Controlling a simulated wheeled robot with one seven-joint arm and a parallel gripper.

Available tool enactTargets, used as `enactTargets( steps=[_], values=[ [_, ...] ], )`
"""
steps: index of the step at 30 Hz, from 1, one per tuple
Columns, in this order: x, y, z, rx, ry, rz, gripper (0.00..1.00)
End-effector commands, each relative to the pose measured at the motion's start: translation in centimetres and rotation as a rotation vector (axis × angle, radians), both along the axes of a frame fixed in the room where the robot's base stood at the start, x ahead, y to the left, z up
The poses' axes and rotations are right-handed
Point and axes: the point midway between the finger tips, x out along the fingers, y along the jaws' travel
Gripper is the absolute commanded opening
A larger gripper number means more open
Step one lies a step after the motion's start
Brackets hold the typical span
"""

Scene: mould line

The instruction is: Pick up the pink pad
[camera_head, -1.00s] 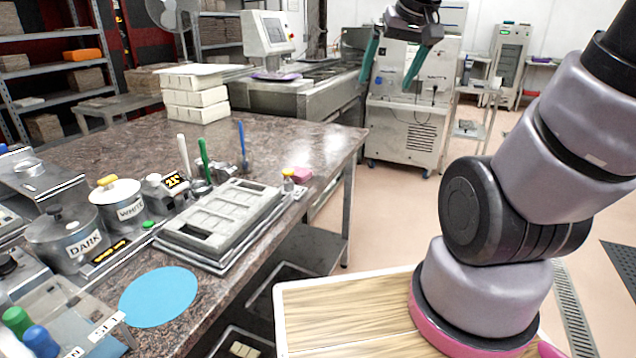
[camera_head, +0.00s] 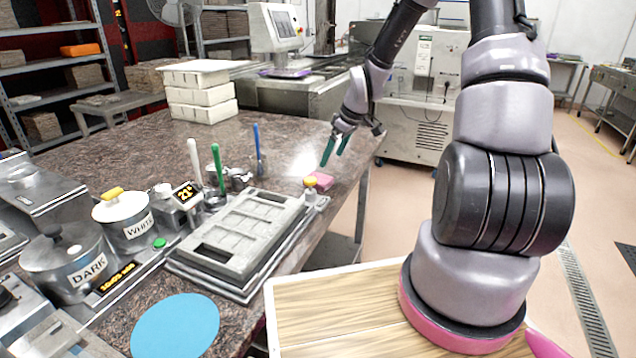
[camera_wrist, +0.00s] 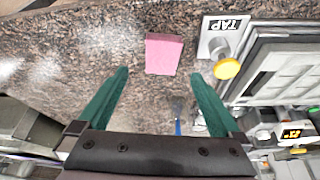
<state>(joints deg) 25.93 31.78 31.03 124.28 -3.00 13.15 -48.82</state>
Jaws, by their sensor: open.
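My gripper (camera_head: 334,150) is above the table's right edge, a little above the pad. The gripper is not touching the pad.
A grey mould tray (camera_head: 245,235) lies nearby. A blue-handled tool (camera_head: 257,143) stands upright behind. The table (camera_head: 300,135) behind the pad is clear.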

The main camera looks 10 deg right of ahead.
Motion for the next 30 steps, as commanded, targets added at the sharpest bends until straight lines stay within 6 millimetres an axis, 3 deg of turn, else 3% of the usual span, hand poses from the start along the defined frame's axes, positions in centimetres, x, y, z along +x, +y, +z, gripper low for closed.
enactTargets(
  steps=[6, 13, 21, 30],
  values=[
    [0.9, 1.1, -3.3, 0.001, 0.003, 0.001, 1.00],
    [1.4, 1.8, -4.8, -0.001, 0.003, 0.001, 1.00],
    [2.7, 3.4, -8.0, 0.000, 0.004, 0.000, 1.00],
    [3.0, 3.5, -8.6, -0.001, 0.002, -0.002, 1.00]
  ],
)
